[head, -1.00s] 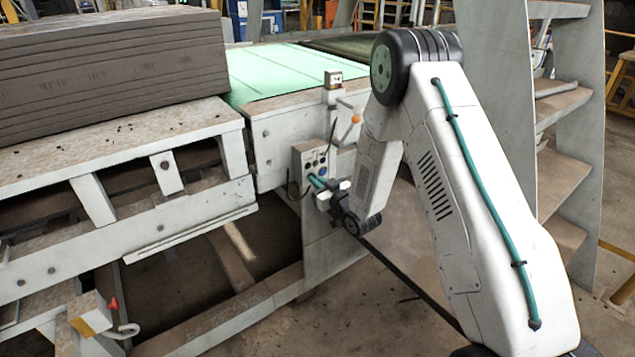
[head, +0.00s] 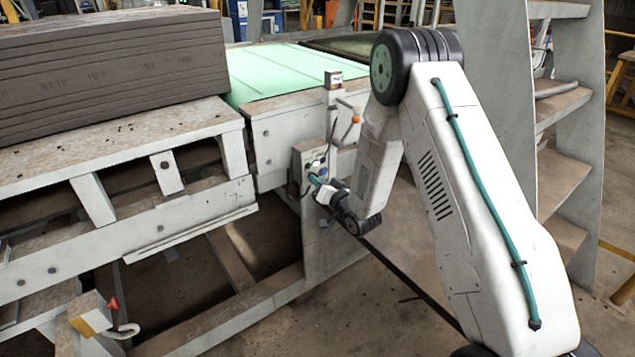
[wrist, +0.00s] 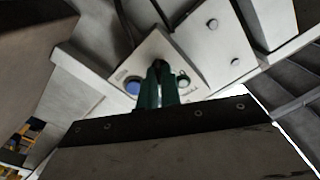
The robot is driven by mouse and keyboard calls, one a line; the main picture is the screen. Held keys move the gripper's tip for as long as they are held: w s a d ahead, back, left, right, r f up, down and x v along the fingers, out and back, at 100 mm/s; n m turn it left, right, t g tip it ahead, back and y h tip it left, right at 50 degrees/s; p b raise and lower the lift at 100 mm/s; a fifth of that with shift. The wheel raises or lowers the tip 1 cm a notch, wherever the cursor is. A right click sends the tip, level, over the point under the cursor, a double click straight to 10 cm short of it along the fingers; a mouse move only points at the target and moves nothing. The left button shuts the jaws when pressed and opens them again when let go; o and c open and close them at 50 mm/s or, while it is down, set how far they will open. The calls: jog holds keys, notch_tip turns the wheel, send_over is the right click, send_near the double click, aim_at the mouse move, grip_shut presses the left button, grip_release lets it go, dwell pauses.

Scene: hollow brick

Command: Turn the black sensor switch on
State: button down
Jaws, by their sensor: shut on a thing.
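The grey control box (head: 301,162) stands on the side of the machine frame, left of my arm in the head view. My gripper (head: 316,180) reaches its front face from the right. In the wrist view the box panel (wrist: 150,52) faces me, and the green fingers of my gripper (wrist: 158,68) are shut at it, between a blue button (wrist: 132,88) and a small round green-white control (wrist: 184,82). The black sensor switch is mostly hidden between the fingertips; its exact angle cannot be made out.
A large stack of grey-brown clay (head: 110,65) lies on the table at the left. An orange-knobbed lever (head: 355,119) sits above the box. A green conveyor surface (head: 270,75) lies behind, and metal stairs (head: 560,170) rise at the right.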

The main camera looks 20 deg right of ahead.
dwell(0.4)
jog(key=c, duration=1.6)
grip_release()
jog(key=v, duration=0.8)
jog(key=shift+w, duration=0.1)
